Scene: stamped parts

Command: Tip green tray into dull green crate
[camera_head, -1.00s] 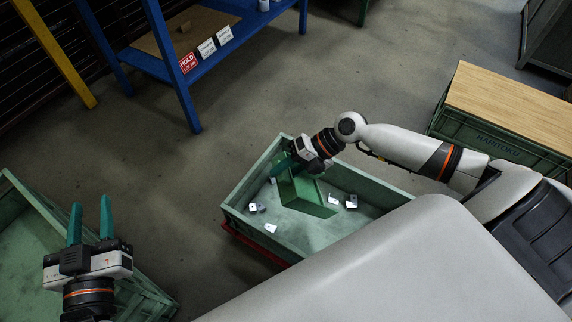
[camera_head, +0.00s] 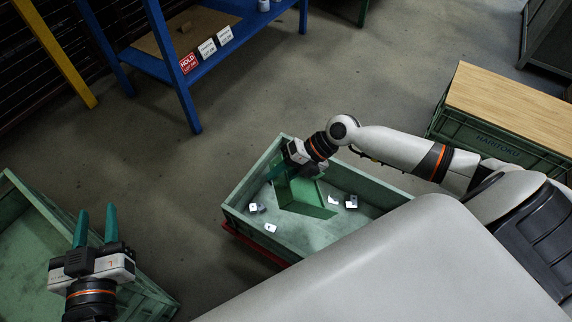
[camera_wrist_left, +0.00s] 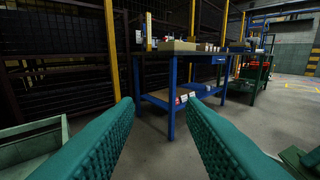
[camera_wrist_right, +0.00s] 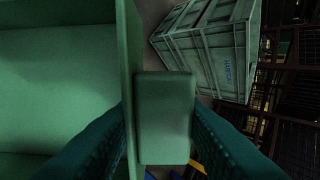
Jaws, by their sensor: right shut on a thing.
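The green tray (camera_head: 304,196) is held tilted on its side inside the dull green crate (camera_head: 236,193) in the middle of the head view. My right gripper (camera_head: 277,173) is shut on the tray at its far left end. In the right wrist view the tray (camera_wrist_right: 60,85) fills the left side, and its grip block (camera_wrist_right: 165,117) sits between my fingers. Several small shiny metal parts (camera_head: 351,202) lie on the crate floor around the tray. My left gripper (camera_head: 96,225) is open and empty at the lower left; it also shows in the left wrist view (camera_wrist_left: 160,120).
Another green crate (camera_head: 30,230) stands at the lower left, beneath my left gripper. A crate with a wooden top (camera_head: 510,105) stands at right. A blue bench (camera_head: 180,75) with cards is at the back. Open floor lies between them.

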